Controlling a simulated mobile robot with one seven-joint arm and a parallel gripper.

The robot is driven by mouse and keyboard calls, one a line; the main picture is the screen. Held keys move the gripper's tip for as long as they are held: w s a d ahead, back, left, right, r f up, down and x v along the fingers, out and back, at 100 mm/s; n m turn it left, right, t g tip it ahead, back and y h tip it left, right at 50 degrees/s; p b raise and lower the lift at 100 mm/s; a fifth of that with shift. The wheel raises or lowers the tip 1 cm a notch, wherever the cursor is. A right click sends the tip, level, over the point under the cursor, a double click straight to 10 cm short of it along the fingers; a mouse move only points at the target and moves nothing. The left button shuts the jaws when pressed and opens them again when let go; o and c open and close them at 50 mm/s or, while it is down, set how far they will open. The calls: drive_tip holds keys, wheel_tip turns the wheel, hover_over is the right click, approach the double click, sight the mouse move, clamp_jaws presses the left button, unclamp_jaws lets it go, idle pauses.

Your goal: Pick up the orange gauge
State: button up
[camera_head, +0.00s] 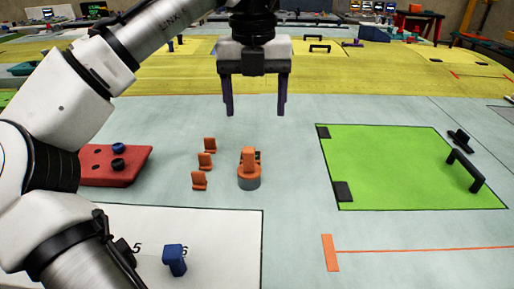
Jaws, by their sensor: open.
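An orange gauge (248,162) stands upright on a round grey base (249,182) near the middle of the pale work surface. Three smaller orange pieces (205,160) stand in a slanted row just left of it. I cannot tell from this view whether they are the same kind of part. My gripper (255,108) is open and empty, pointing down. Its two dark purple fingers appear above and beyond the orange gauge in the picture, apart from it. Nothing hides the front of the gauge.
A red block (132,172) with dark blue knobs lies at the left, partly behind my arm. A blue piece (174,260) sits on a white numbered sheet (225,235) at the front. A green panel (400,155) with a black handle (466,170) lies right. Surface between gauge and panel is clear.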

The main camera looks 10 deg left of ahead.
sight(250, 163)
drive_tip(key=shift+a+f, duration=0.1)
drive_tip(key=shift+a, duration=0.1)
drive_tip(key=f+b, duration=0.1)
drive_tip(key=f, duration=0.7)
drive_tip(key=shift+s, duration=0.2)
drive_tip(key=f, duration=0.2)
drive_tip(key=f+p, duration=0.1)
drive_tip(key=f, duration=0.1)
drive_tip(key=shift+s+a, duration=0.2)
drive_tip(key=shift+a, duration=0.2)
drive_tip(key=shift+d+f, duration=0.1)
drive_tip(key=shift+f, duration=0.6)
drive_tip(key=shift+w, duration=0.1)
drive_tip(key=c, duration=1.5)
drive_tip(key=shift+o, duration=0.2)
drive_tip(key=shift+r, duration=0.1)
